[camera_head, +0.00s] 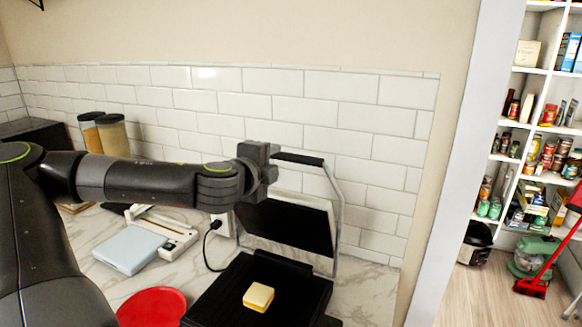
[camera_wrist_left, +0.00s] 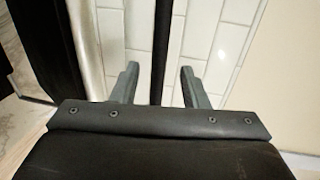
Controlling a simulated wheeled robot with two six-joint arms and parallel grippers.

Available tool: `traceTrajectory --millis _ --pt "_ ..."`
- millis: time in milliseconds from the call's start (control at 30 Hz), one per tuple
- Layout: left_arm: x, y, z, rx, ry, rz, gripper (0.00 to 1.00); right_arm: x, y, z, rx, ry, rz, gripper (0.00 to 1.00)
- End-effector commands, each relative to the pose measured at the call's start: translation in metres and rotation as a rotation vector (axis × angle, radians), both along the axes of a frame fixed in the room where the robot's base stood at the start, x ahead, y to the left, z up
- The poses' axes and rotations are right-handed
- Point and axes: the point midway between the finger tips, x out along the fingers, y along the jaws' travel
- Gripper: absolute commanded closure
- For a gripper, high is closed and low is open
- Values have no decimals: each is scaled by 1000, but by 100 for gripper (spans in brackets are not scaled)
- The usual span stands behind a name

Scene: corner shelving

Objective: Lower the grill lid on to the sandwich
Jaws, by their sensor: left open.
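The grill's black base plate (camera_head: 215,300) lies on the counter, with a pale square sandwich (camera_head: 258,297) on it. The grill lid (camera_head: 290,225) stands raised behind it, on a silver frame with a black handle bar (camera_head: 300,159) across the top. My left gripper (camera_head: 272,152) is open at the left end of the handle bar. In the left wrist view, a dark bar (camera_wrist_left: 162,45) runs between the two spread fingers of the gripper (camera_wrist_left: 160,78). The fingers do not appear to touch it. My right gripper is out of view.
A red round plate (camera_head: 152,307) lies left of the grill. A pale blue-white appliance (camera_head: 130,250) and jars (camera_head: 112,135) stand further left. A tiled wall (camera_head: 330,100) is close behind the lid. Stocked shelves (camera_head: 540,130) are at right.

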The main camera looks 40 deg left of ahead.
Motion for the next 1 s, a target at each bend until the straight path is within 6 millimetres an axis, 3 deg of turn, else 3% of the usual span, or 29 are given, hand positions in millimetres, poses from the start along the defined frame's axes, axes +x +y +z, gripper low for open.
traceTrajectory --millis 200,767,1000 --pt "10 -1 -6 -10 -2 -20 59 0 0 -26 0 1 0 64" --pt "35 7 -6 -12 -1 -18 59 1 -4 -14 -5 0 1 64" --pt "55 14 -9 -12 0 -18 59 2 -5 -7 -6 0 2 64"
